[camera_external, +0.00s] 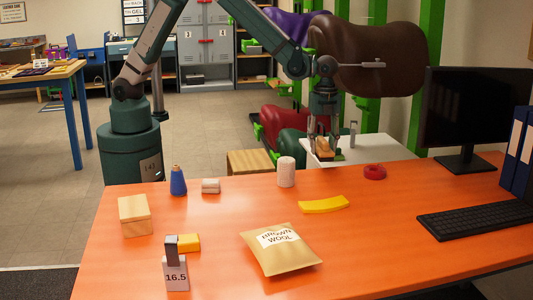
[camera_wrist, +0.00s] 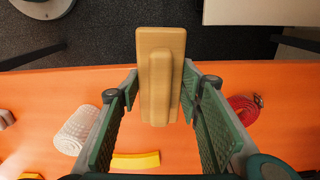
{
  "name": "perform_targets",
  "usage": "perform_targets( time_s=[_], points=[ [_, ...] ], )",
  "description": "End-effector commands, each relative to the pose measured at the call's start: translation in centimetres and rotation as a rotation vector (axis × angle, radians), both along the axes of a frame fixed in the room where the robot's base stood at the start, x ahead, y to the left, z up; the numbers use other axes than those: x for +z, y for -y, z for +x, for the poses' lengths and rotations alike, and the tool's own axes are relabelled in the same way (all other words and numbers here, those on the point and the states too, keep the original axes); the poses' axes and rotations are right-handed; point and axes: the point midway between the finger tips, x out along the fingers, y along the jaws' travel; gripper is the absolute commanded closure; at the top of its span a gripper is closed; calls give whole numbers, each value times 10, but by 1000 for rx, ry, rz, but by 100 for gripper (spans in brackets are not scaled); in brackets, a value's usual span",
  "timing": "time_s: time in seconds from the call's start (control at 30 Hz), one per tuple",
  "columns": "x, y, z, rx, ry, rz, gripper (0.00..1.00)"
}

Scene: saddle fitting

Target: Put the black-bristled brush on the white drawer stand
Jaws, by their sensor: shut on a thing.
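The brush (camera_external: 325,153) is held in my gripper (camera_external: 324,143) in the external view, near the far edge of the orange desk. In the wrist view its pale wooden back and raised grip (camera_wrist: 160,60) show between the two fingers of my gripper (camera_wrist: 160,95), long side pointing away. Its bristles are underneath and hidden in the wrist view. The white drawer stand (camera_external: 378,146) is behind the desk, right of and beyond the brush. A white top, seemingly the stand's (camera_wrist: 262,12), shows at the wrist view's upper right, apart from the brush in that picture.
On the desk (camera_external: 215,225) nearby are a white roll (camera_external: 286,171), a red ring (camera_external: 374,172) and a yellow curved piece (camera_external: 324,204). A small upright grey item (camera_external: 352,134) appears at the stand. A wooden box (camera_external: 250,162) is behind the desk. A monitor (camera_external: 475,115) stands right.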

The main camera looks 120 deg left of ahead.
Motion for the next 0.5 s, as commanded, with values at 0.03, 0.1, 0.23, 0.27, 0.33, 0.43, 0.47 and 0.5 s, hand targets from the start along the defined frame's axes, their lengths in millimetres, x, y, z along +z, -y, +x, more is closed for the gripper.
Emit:
perform_targets(
  time_s=[0.03, 0.1, 0.23, 0.27, 0.33, 0.43, 0.47, 0.5],
  points=[
    [-8, -15, 0, -31, 1, -1, 81],
    [-15, -32, -1, -88, 4, -2, 81],
    [-29, -65, -3, -191, 7, -3, 81],
    [-32, -73, -4, -214, 8, -3, 81],
    [-40, -90, -6, -269, 11, -4, 81],
    [-56, -115, -11, -344, 15, -4, 81],
    [-62, -123, -14, -366, 16, -5, 81],
    [-70, -133, -17, -396, 18, -6, 81]
  ],
)
